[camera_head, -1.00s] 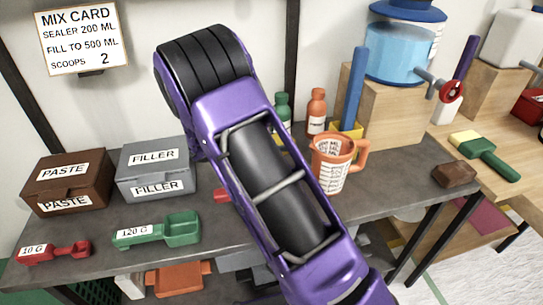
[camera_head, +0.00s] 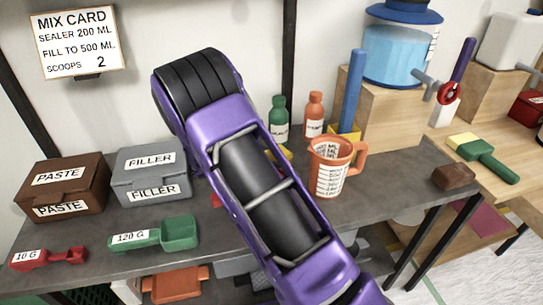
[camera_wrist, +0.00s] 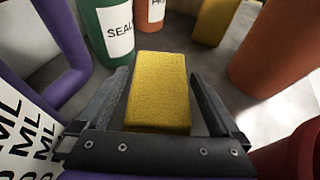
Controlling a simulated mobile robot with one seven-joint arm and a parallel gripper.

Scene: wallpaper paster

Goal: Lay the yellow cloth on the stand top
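The yellow cloth (camera_wrist: 158,92), a small thick block shape, lies between the fingers of my gripper (camera_wrist: 160,95) in the wrist view. The fingers are apart, with a narrow gap on each side of it. A small yellow edge, likely the cloth (camera_head: 285,152), shows beside my purple arm in the head view, where the arm hides my gripper. Which thing is the stand is unclear; a wooden block (camera_head: 385,122) under the blue-lidded tank stands at the back of the bench, with a yellow piece (camera_head: 350,133) and blue post at its left.
A green bottle (camera_head: 279,118) and an orange bottle (camera_head: 314,114) stand behind the cloth. An orange measuring jug (camera_head: 330,168) is close on the right. Paste box (camera_head: 65,188), filler box (camera_head: 150,175), green scoop (camera_head: 165,233) and red scoop (camera_head: 50,257) are left on the grey bench.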

